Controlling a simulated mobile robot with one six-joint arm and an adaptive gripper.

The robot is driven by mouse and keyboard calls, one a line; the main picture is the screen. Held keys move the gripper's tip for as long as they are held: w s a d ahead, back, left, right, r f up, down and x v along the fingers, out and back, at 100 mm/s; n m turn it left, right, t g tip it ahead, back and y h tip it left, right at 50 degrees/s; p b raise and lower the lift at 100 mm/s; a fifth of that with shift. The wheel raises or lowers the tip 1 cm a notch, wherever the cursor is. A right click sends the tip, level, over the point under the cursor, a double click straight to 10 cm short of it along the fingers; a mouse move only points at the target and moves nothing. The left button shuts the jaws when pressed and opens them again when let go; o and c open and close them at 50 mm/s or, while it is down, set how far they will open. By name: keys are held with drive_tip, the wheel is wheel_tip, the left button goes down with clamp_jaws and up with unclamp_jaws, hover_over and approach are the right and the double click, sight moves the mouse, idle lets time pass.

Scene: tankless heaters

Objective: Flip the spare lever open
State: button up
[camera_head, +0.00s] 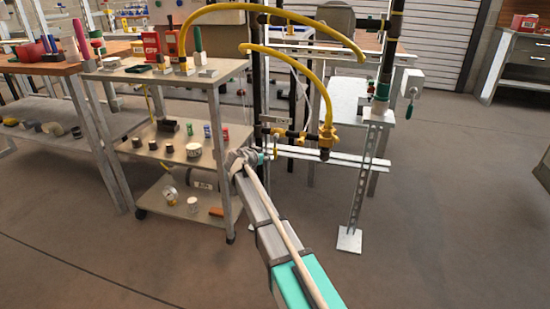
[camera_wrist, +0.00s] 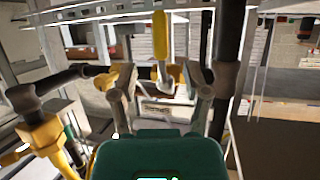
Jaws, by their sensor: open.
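In the wrist view, a lever with a yellow grip (camera_wrist: 160,36) and a metal shank stands upright, ahead of and between my fingers. My gripper (camera_wrist: 161,92) is open, one finger on each side below the yellow grip, with a visible gap on both sides. I cannot tell the distance in depth. In the head view, my gripper (camera_head: 243,157) is just left of the pipework with yellow fittings (camera_head: 292,135). The lever is hard to make out there.
Yellow hoses (camera_head: 300,62) arch above the pipework. A dark vertical pipe (camera_wrist: 229,50) stands close right of my gripper, and a yellow fitting (camera_wrist: 45,135) is at lower left. A loaded cart (camera_head: 165,78) stands left. A green-handled valve (camera_head: 409,108) is at right. Floor at right is clear.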

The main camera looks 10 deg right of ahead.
sight(274, 154)
drive_tip(key=b+x, duration=0.2)
drive_tip(key=x, duration=0.6)
drive_tip(key=shift+f+b, duration=0.1)
drive_tip(key=shift+b, duration=0.25)
clamp_jaws()
